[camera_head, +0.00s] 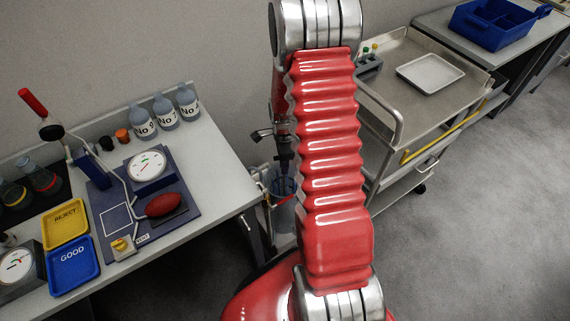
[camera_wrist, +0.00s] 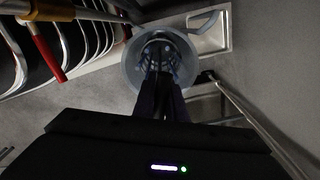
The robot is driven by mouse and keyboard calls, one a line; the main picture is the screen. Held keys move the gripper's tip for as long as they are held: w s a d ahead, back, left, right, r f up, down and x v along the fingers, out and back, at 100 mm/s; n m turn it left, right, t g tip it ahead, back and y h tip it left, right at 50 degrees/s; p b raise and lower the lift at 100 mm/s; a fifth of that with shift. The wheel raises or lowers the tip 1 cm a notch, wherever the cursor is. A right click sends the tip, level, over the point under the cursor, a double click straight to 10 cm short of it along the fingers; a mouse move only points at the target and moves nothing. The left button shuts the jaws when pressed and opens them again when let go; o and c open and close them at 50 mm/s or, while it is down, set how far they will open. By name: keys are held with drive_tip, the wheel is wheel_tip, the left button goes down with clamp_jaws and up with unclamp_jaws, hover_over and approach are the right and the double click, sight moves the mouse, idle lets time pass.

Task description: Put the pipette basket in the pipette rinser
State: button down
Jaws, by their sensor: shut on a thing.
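My gripper (camera_head: 285,162) points down between the bench and the cart, partly hidden behind my red arm. It is shut on the pipette basket (camera_head: 284,186), a dark wire cage just below the fingers. In the wrist view, my gripper (camera_wrist: 163,92) reaches toward the basket (camera_wrist: 176,58), whose thin wires show within the round outline of the pipette rinser (camera_wrist: 131,72). The rinser (camera_head: 284,218) is a grey, see-through upright cylinder, partly hidden by the arm. The basket is at or over its mouth; I cannot tell how deep it sits.
The bench (camera_head: 215,165) stands left with bottles, a blue instrument board and yellow and blue trays. A metal cart (camera_head: 400,125) with a white tray stands right. The rinser stands in the narrow gap between them. Floor (camera_head: 470,220) is open at the right.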

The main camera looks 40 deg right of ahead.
drive_tip(key=shift+f, duration=0.55)
drive_tip(key=c, duration=1.8)
unclamp_jaws()
wheel_tip(320, 180, up, 13)
drive_tip(key=shift+f, duration=0.1)
drive_tip(key=shift+r, duration=0.2)
